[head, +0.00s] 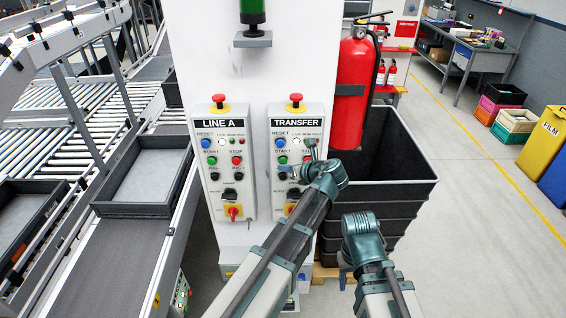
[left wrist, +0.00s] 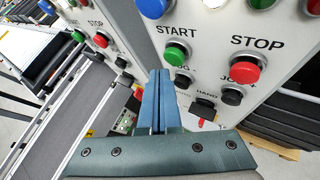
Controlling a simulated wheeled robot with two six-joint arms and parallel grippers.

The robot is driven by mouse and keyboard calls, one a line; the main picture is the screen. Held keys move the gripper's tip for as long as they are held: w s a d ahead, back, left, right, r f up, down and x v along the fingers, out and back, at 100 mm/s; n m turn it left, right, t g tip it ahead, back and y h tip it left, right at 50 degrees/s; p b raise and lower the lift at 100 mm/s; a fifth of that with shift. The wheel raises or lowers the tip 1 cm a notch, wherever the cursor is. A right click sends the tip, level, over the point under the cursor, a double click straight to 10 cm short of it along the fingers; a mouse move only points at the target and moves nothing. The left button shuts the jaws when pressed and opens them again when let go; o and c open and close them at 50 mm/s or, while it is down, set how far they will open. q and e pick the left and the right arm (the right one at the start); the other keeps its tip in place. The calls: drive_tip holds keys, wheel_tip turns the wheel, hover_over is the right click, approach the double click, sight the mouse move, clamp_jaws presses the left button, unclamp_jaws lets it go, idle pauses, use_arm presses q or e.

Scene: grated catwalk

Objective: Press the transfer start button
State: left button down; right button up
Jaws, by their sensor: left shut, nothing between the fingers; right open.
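The TRANSFER panel (head: 296,124) is on the white column, with its green START button (head: 282,160) at the left of its START/STOP row. In the left wrist view the green START button (left wrist: 175,54) shows clearly under its label, with the red STOP button (left wrist: 250,66) to its right. My left gripper (head: 311,147) is in front of this panel, overlapping the STOP side. In the left wrist view its shut, empty fingers (left wrist: 160,74) point up just below and left of START; contact cannot be told. My right gripper (head: 345,277) is open, low at the right, away from the panel.
The LINE A panel (head: 222,124) with similar buttons is to the left. A red mushroom button (head: 296,99) tops the TRANSFER panel. A conveyor (head: 125,250) runs at left.

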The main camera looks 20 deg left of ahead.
use_arm(q)
drive_tip(key=shift+w+a, duration=0.1)
drive_tip(key=shift+w, duration=0.3)
drive_tip(key=shift+w+a, duration=0.25)
drive_tip(key=shift+w, duration=0.55)
idle(1.0)
drive_tip(key=shift+s, duration=0.2)
drive_tip(key=shift+s+d, duration=0.2)
drive_tip(key=shift+s, duration=0.3)
drive_tip(key=shift+s+d, duration=0.15)
drive_tip(key=shift+s, duration=0.35)
drive_tip(key=shift+s, duration=0.1)
